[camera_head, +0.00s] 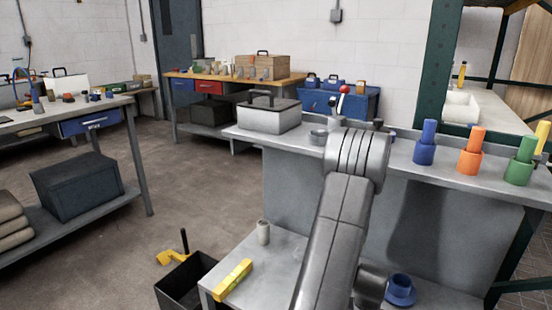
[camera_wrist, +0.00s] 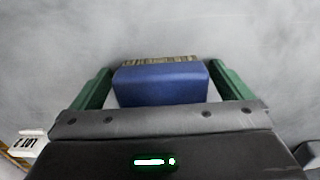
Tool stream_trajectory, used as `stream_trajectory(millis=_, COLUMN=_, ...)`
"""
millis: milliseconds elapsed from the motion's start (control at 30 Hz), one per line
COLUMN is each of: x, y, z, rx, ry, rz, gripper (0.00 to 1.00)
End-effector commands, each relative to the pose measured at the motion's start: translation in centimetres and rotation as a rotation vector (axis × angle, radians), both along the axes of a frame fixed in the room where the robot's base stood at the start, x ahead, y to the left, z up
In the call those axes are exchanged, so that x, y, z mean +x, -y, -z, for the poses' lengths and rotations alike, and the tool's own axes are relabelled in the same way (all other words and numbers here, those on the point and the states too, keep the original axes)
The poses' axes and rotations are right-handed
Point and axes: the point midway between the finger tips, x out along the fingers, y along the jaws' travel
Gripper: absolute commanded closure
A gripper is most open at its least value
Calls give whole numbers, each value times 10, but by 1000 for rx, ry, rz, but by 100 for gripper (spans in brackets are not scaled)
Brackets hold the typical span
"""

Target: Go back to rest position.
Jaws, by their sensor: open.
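In the wrist view, my gripper (camera_wrist: 160,66) shows two green fingers set wide apart. A blue blocky thing (camera_wrist: 160,86) with a brown ridged strip behind it shows between the fingers. I cannot tell whether it touches them. The surface beyond is plain grey. In the head view, my grey arm rises in front of the bench and bends at the top. My gripper is hidden there behind the arm.
A grey upper shelf (camera_head: 450,180) holds blue (camera_head: 424,152), orange (camera_head: 471,162) and green (camera_head: 519,172) pegs in holders, and a grey toolbox (camera_head: 269,116). Below, a blue holder (camera_head: 401,287), a grey cylinder (camera_head: 263,232) and a yellow piece (camera_head: 233,279) stand near my arm. A black bin (camera_head: 185,285) is on the left.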

Motion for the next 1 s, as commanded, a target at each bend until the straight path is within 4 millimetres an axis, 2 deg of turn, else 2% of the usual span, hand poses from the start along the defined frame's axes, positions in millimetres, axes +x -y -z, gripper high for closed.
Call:
stream_trajectory(millis=67, x=-1, y=-1, z=-6, rx=2, ry=-3, rz=0, gripper=2)
stream_trajectory(millis=300, x=-3, y=-1, z=-57, rx=-1, ry=2, rz=0, gripper=2)
stream_trajectory(millis=767, x=-4, y=-2, z=-145, rx=-2, ry=3, rz=0, gripper=2)
stream_trajectory(millis=1000, x=-5, y=-2, z=-92, rx=2, ry=-5, rz=0, gripper=2)
